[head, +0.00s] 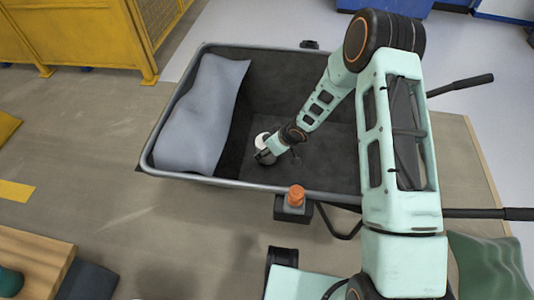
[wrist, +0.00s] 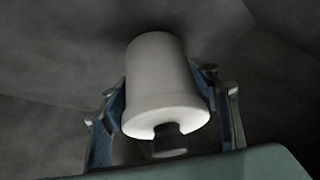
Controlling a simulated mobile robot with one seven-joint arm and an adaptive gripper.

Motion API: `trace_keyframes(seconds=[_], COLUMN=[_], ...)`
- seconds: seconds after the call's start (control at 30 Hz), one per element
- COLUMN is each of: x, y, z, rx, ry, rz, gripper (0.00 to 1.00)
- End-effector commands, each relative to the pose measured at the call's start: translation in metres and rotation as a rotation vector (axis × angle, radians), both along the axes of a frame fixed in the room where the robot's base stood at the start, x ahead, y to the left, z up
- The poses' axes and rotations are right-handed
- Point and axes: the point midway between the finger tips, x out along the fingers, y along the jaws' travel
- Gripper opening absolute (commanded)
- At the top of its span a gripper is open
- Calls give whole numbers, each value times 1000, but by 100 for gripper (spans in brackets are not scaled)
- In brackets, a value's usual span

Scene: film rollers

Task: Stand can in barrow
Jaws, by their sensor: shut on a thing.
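A white can (wrist: 163,75) is between the two fingers of my gripper (wrist: 168,115) in the wrist view. The gripper is shut on it. In the head view the can (head: 262,138) is a small pale shape, partly hidden by my gripper (head: 267,155). Both are inside the dark barrow (head: 170,176), near the middle of its floor. I cannot tell whether the can touches the floor of the barrow.
A grey-blue sack (head: 200,115) fills the left end of the barrow. An orange knob (head: 296,195) sits at the barrow's near rim. Dark handles (head: 460,85) stick out on the right. A yellow cage (head: 75,35) stands at the back left.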

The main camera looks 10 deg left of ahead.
Motion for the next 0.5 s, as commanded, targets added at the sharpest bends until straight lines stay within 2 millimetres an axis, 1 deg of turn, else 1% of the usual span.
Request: trace_keyframes(seconds=[0.03,0.1,0.33,0.47,0.5], x=[0,0,1,0,0], y=[2,2,1,1,1], z=[-12,-15,-13,-17,-17], rx=[2,1,2,2,1], ry=[-1,-2,-2,-2,-1], rz=[4,2,1,1,1], gripper=[19,19,19,19,58])
